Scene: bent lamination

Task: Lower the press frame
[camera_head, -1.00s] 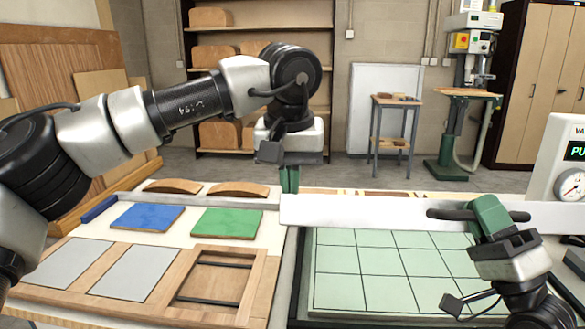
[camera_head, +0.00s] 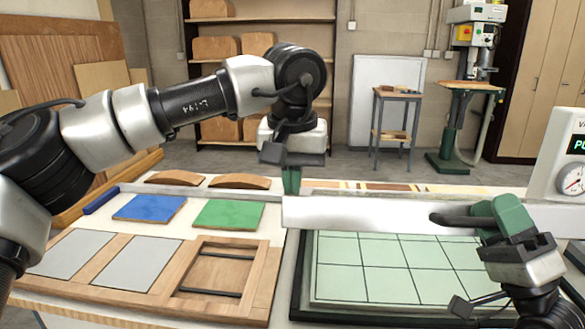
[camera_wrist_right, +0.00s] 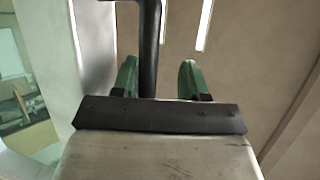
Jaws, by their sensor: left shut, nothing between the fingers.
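The press frame shows as a pale bar (camera_head: 360,214) above the back of the green gridded press bed (camera_head: 370,275). Its dark handle (camera_head: 455,219) sticks out near the right end. My left gripper (camera_head: 291,182), green-fingered, is shut and empty, pointing down at the bar's left end; I cannot tell whether it touches. My right gripper (camera_head: 497,216) is at the handle. In the right wrist view the handle (camera_wrist_right: 150,45) runs between the green fingers (camera_wrist_right: 158,80), close to the left one, with a gap to the right one. The frame's underside is hidden.
The table left of the press holds a blue panel (camera_head: 148,207), a green panel (camera_head: 228,214), grey sheets (camera_head: 137,264) and a wooden frame (camera_head: 262,290). Curved wood pieces (camera_head: 240,181) lie behind. A gauge box (camera_head: 565,160) stands at right.

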